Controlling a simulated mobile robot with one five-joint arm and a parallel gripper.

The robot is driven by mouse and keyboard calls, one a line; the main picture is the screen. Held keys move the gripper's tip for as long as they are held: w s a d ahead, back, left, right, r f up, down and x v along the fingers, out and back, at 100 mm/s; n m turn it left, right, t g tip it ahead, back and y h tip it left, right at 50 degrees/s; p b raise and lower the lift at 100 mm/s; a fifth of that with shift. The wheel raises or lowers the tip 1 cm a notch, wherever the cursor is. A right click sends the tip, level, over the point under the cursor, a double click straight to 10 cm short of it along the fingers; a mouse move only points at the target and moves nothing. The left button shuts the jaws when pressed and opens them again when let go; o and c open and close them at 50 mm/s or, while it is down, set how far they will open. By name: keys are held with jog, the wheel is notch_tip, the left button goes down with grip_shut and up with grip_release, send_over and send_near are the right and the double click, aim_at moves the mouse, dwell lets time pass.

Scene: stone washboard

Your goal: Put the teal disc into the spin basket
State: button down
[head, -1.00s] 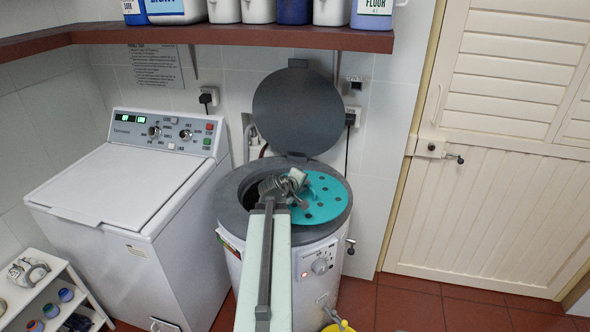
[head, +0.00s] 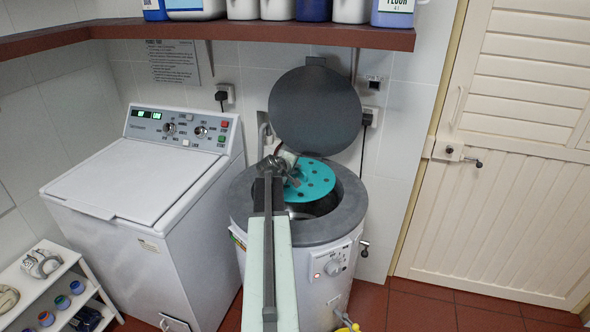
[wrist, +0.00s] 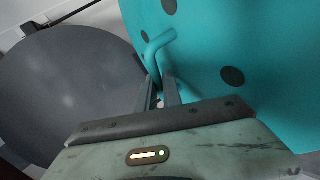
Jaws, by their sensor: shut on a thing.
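The teal disc (head: 315,179) has dark round holes and is held tilted over the opening of the spin basket (head: 322,207). My gripper (head: 284,168) is at the disc's left side. In the wrist view my gripper (wrist: 158,92) is shut on a teal handle that stands up from the disc (wrist: 205,45). My arm and the disc hide the rest of the opening.
The spinner's round grey lid (head: 316,108) stands open behind the opening, close behind the disc; it also shows in the wrist view (wrist: 65,95). A white washing machine (head: 140,180) stands to the left. A brown shelf (head: 300,33) with bottles hangs above.

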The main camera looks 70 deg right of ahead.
aim_at(286, 190)
notch_tip(286, 190, down, 10)
jog(key=b, duration=1)
jog(key=c, duration=1.4)
grip_release()
jog(key=shift+a+r, duration=0.1)
jog(key=p+v, duration=0.4)
jog(key=v, duration=0.3)
jog(key=shift+s+r, duration=0.1)
jog(key=shift+r, duration=0.1)
jog(key=shift+a, duration=0.4)
